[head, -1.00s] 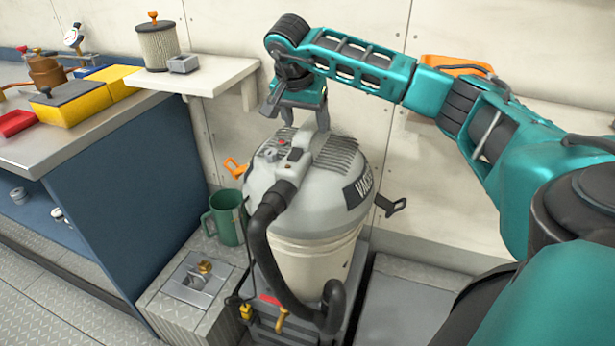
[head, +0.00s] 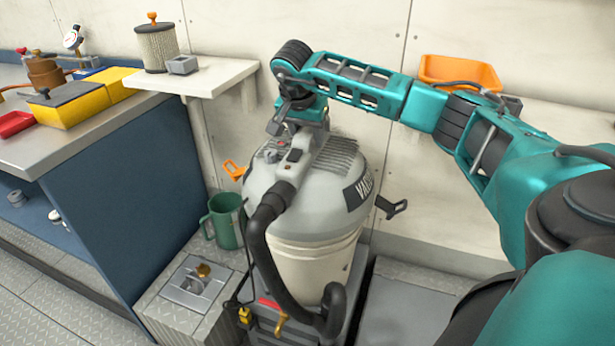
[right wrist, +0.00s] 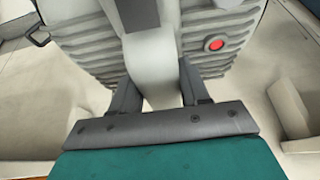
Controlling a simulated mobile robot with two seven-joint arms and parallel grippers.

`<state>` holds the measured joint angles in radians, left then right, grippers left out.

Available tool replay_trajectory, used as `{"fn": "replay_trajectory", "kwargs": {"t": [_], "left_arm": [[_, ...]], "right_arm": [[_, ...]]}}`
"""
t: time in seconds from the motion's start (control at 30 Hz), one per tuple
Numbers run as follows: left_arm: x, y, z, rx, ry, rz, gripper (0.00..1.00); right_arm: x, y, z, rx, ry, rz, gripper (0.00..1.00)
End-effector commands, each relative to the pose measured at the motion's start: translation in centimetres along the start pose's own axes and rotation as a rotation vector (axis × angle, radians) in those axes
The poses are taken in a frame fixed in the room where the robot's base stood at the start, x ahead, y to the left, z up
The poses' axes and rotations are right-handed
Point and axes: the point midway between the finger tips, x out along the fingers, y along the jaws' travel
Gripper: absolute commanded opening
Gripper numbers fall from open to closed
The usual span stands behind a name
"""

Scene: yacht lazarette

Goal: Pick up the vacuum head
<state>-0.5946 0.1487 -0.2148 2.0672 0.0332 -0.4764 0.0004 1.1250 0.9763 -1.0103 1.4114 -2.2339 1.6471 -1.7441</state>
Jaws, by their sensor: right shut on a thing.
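The vacuum head (head: 325,195) is a grey dome with a ribbed top, a dark label and a black hose. It sits on the cream vacuum drum (head: 318,258) in the head view. My right gripper (head: 300,128) is at the top of the dome. In the right wrist view my right gripper (right wrist: 155,90) has its two fingers on either side of the light grey handle of the vacuum head (right wrist: 95,50) and is shut on it. A red button shows beside the handle. The fingertips are partly hidden in the head view. My left gripper is not in view.
A green mug (head: 224,222) stands left of the drum, near a latched metal plate (head: 190,285). An orange latch (head: 233,170) and a black latch (head: 391,207) stick out at the sides. A shelf (head: 215,78) holds a filter (head: 157,46). An orange bin (head: 460,72) is behind my arm.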

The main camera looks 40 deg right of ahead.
Motion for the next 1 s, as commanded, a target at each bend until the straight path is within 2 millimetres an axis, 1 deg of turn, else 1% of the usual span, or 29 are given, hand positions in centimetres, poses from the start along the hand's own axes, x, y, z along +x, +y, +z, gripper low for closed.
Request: {"fn": "replay_trajectory", "kwargs": {"t": [0.03, 0.07, 0.3, 0.4, 0.43, 0.63, 0.73, 0.87, 1.0], "left_arm": [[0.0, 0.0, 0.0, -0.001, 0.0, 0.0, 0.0], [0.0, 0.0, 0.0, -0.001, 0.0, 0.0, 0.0], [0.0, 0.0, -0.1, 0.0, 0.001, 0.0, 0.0], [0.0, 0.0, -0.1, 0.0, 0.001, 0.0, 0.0], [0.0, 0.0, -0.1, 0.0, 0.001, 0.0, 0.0], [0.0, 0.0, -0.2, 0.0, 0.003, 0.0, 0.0], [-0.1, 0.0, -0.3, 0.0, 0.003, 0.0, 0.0], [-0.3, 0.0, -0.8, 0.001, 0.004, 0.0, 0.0], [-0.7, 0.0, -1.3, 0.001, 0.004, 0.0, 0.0]], "right_arm": [[0.0, 0.0, 0.0, 0.0, 0.0, 0.0, 0.26], [0.0, 0.0, 0.0, 0.0, 0.0, 0.0, 0.23], [0.0, 0.0, 0.0, 0.0, -0.001, 0.0, 0.0], [0.0, 0.0, 0.0, 0.0, -0.001, 0.001, 0.0], [-0.4, -0.1, -0.3, 0.004, 0.004, -0.007, 0.0], [-0.4, -0.1, -0.3, 0.004, 0.004, -0.007, 0.0], [-0.9, -0.1, -0.5, 0.005, 0.005, -0.008, 0.0], [-2.5, -0.1, -1.2, 0.006, 0.005, -0.01, 0.0], [-4.9, -0.1, -2.2, 0.006, 0.006, -0.011, 0.0]]}}
